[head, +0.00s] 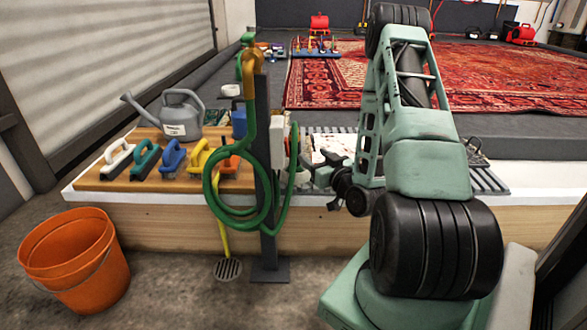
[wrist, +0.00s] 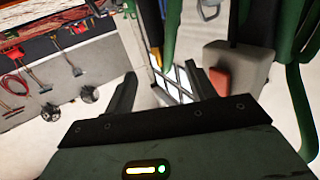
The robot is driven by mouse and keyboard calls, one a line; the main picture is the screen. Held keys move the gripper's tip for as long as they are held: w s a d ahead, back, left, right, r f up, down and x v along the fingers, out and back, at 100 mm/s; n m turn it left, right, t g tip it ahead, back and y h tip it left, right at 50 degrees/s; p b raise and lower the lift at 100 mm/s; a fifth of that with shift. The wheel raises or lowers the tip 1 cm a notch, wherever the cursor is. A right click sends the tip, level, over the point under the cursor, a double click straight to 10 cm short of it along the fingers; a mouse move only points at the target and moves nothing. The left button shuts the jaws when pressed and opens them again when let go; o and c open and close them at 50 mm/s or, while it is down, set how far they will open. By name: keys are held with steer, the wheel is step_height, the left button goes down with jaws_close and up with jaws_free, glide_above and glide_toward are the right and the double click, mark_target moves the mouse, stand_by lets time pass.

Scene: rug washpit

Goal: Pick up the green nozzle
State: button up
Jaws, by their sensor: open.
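I cannot clearly make out the green nozzle in either view. A green hose (head: 209,190) hangs in loops on a dark post (head: 264,140) with a yellow pipe at its top. Green hose lengths also show at the right of the wrist view (wrist: 293,95). My gripper (head: 322,178) is just right of the post and hose, above the ledge's front edge. In the wrist view its two dark fingers (wrist: 172,90) are apart, with nothing held between them.
Several coloured brushes (head: 173,157) and a grey watering can (head: 181,115) stand on a wooden board left of the post. An orange bucket (head: 76,260) is on the floor. A red rug (head: 470,80) lies behind. A grey box (wrist: 238,68) is close to my right finger.

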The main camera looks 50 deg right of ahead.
mark_target(298, 141)
steer(key=b+x, duration=0.5)
steer(key=x, duration=0.2)
steer(key=shift+w+d, duration=0.1)
steer(key=shift+w, duration=0.2)
steer(key=b+x, duration=0.3)
steer(key=x, duration=0.1)
steer(key=shift+w+d+f, duration=0.1)
steer(key=shift+w+d, duration=0.1)
steer(key=shift+d, duration=0.05)
steer(key=shift+w+d+b, duration=0.15)
steer(key=shift+w+b, duration=0.2)
steer(key=shift+w, duration=0.05)
steer(key=shift+r, duration=0.2)
steer(key=c, duration=1)
